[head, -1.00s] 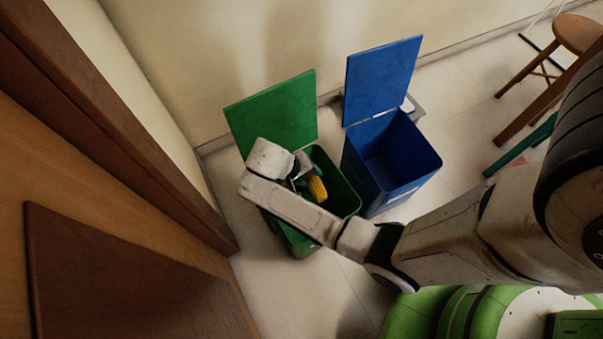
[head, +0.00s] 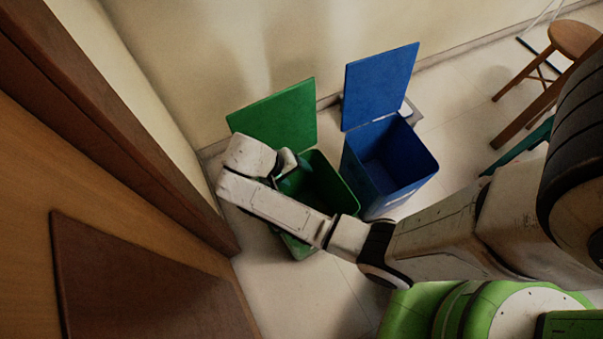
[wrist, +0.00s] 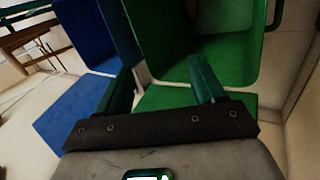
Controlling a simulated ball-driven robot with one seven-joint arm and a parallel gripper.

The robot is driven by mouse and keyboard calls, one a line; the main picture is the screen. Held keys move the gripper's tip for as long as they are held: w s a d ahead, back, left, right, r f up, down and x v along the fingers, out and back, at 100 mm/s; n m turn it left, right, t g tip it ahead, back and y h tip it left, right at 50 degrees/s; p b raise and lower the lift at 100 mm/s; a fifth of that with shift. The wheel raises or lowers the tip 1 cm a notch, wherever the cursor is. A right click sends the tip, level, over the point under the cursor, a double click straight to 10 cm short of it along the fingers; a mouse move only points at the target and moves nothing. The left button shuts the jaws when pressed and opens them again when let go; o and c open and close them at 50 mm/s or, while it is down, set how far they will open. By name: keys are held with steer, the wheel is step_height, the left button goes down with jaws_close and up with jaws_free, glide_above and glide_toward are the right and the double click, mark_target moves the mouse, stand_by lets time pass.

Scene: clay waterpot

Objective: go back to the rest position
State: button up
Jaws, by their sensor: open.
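My gripper (wrist: 163,78) shows in the wrist view with its two teal fingers spread apart and nothing between them. In the head view it is mostly hidden behind my wrist, over the back left part of the green bin (head: 330,185). The green bin's lid (head: 275,118) stands open behind my wrist. My forearm crosses in front of the bin and hides part of it. In the wrist view, green bin surfaces (wrist: 225,55) lie close beyond the fingers.
A blue bin (head: 392,165) with its blue lid (head: 380,85) open stands just right of the green bin. A wooden door (head: 140,275) and its frame are close on the left. The wall is behind the bins. A wooden stool (head: 572,38) stands at the far right.

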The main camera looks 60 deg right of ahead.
steer(key=shift+v, duration=1.25)
